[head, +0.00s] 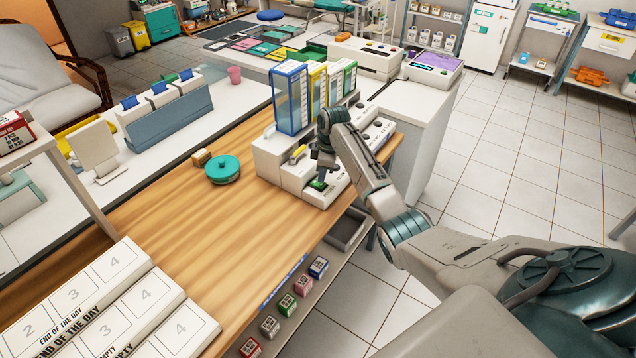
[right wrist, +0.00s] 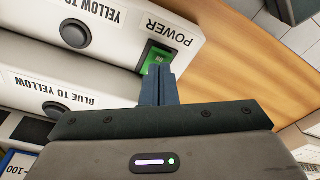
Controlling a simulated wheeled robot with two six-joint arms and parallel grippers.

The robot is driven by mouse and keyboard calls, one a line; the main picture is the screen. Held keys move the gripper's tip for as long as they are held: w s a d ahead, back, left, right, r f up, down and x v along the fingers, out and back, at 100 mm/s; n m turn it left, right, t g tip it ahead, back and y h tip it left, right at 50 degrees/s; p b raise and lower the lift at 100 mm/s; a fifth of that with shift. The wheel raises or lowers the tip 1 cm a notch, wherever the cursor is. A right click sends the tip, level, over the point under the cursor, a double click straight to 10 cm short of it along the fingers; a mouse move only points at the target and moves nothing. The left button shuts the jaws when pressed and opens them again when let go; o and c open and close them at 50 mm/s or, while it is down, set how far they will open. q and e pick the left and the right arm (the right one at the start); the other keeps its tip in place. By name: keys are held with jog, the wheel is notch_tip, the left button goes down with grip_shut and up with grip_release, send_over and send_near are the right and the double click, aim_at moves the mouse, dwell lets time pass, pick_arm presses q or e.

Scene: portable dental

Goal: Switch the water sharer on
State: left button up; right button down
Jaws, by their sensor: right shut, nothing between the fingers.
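The water sharer (head: 268,158) is a white stepped device on the wooden table, with clear tanks in blue, yellow and green frames on its back. In the right wrist view its front panel (right wrist: 192,22) reads POWER beside a green rocker switch (right wrist: 152,54), which shows a bright green patch. Round dark knobs line the panels labelled YELLOW TO and BLUE TO YELLOW. My right gripper (right wrist: 160,72) is shut and empty, its fingertips right at the switch and covering part of it. I cannot tell whether they touch. In the head view the right gripper (head: 322,176) points down over the panel's near-left end.
A teal round object (head: 223,169) and a small brown block (head: 201,157) lie on the table left of the sharer. White numbered boxes (head: 105,310) fill the near left. Small coloured boxes (head: 288,304) stand on a lower shelf. The table between is clear.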

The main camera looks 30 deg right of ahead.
jog(key=shift+f+b, duration=0.35)
jog(key=shift+f, duration=0.55)
dwell(0.7)
notch_tip(320, 180, up, 7)
jog(key=p, duration=0.7)
jog(key=shift+r, duration=0.1)
dwell(0.4)
